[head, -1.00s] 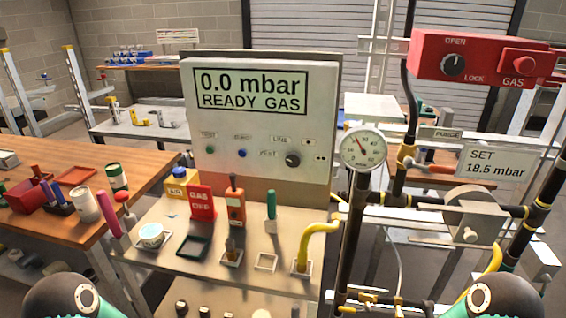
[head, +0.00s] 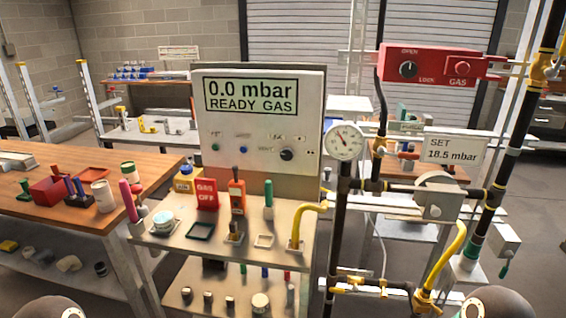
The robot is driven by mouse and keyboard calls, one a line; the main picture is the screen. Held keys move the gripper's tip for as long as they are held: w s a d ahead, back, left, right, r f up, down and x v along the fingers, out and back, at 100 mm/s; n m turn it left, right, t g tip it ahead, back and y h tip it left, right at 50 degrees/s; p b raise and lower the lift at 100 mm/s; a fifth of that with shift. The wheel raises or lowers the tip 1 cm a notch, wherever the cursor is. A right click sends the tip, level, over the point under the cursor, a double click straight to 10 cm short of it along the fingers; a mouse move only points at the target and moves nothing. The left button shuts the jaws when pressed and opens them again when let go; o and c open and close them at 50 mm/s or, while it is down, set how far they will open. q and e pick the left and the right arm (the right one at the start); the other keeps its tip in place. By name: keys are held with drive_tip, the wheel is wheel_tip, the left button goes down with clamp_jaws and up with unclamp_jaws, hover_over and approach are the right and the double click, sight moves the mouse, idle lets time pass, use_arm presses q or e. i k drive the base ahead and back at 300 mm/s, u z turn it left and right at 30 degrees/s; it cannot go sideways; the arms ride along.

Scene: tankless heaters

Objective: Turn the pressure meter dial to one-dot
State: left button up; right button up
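The pressure meter is a pale upright panel (head: 240,125) at the back of the metal bench. Its screen (head: 252,96) reads "0.0 mbar READY GAS". The black dial (head: 286,154) is low on the panel's right side, with small marks around it. Two dots (head: 311,153) show to its right. The dial's exact pointing is too small to tell. A green button (head: 215,147) and a blue button (head: 243,149) are to its left. Rounded parts of my arms show at the bottom edge, but neither gripper is in view.
A round gauge (head: 346,141) on black pipes stands right of the panel. A red gas box (head: 430,64) and a "SET 18.5 mbar" sign (head: 455,149) are further right. The metal bench (head: 180,248) holds tools, a red "GAS OFF" card (head: 206,194) and a yellow pipe (head: 305,222).

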sight(287, 154)
drive_tip(key=u, duration=0.55)
drive_tip(key=i, duration=0.5)
drive_tip(key=u, duration=0.2)
